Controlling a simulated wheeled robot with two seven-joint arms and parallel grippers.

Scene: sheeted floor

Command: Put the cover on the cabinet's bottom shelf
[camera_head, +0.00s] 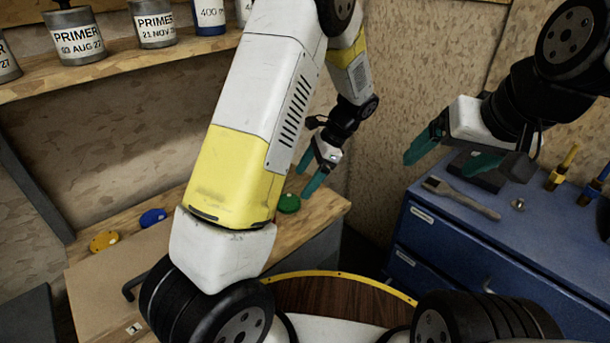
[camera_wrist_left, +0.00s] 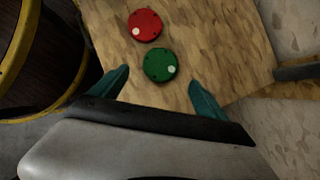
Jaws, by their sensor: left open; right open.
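Several small round lids lie on a wooden top (camera_head: 322,207): a yellow one (camera_head: 104,240), a blue one (camera_head: 153,217) and a green one (camera_head: 288,203). The left wrist view shows the green lid (camera_wrist_left: 160,65) and a red lid (camera_wrist_left: 146,25). In the head view my arm hides the red one. I cannot tell which lid is the cover. My left gripper (camera_head: 307,177) is open and empty above the wooden top, its fingers pointing toward the green lid, which lies between them in the wrist view. My right gripper (camera_head: 440,166) is open and empty near the blue cabinet (camera_head: 462,246).
A wooden shelf (camera_head: 110,66) at the upper left holds several labelled cans, including a primer can (camera_head: 78,42). A brush (camera_head: 460,198) and yellow-handled tools (camera_head: 563,168) are on the blue cabinet. A yellow-rimmed barrel (camera_head: 340,300) stands in front, close to my left arm.

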